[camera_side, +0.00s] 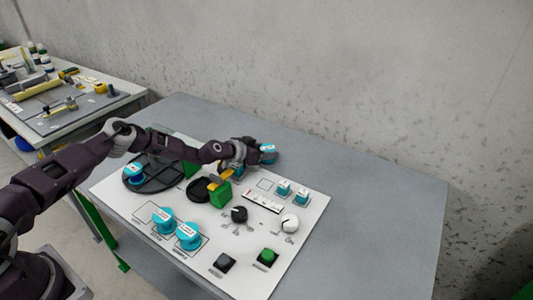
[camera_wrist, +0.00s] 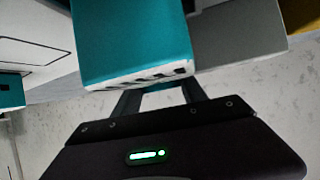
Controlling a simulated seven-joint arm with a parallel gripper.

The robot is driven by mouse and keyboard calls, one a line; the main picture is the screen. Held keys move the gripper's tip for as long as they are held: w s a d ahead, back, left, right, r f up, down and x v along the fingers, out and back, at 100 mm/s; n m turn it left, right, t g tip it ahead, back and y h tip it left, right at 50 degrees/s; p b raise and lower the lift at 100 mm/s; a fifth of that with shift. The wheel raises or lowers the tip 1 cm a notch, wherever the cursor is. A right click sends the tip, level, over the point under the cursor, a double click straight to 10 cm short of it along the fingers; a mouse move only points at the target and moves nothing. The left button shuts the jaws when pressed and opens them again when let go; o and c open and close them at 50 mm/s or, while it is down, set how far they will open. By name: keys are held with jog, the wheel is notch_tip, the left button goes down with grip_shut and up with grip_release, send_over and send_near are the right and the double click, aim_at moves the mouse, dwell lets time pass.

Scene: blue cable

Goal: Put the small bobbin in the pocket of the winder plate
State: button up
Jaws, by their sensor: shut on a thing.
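My gripper (camera_side: 258,152) is at the back edge of the white panel, shut on a small teal bobbin (camera_side: 268,149) with a pale label. In the wrist view the held bobbin (camera_wrist: 130,38) is a large teal block close to the camera, and my gripper (camera_wrist: 160,94) shows below it. The dark round winder plate (camera_side: 152,176) lies at the panel's left, with a teal bobbin (camera_side: 134,172) on it. I cannot make out its pocket clearly. Two other small teal bobbins (camera_side: 284,187) stand on the panel's right part.
Two larger teal bobbins (camera_side: 176,228) stand at the panel's front left. Green blocks, a black knob (camera_side: 239,214), a white knob (camera_side: 290,222) and a green button (camera_side: 268,256) sit on the panel. The grey table (camera_side: 380,200) is clear at right.

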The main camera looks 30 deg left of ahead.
jog(key=r, duration=0.9)
jog(key=shift+s+a+r, duration=0.25)
jog(key=shift+r, duration=0.05)
jog(key=s+a, duration=0.6)
jog(key=s, duration=0.6)
notch_tip(320, 180, up, 2)
send_over(199, 191)
notch_tip(199, 191, down, 10)
jog(key=shift+r, duration=0.2)
jog(key=o, duration=1.5)
jog(key=shift+f, duration=0.15)
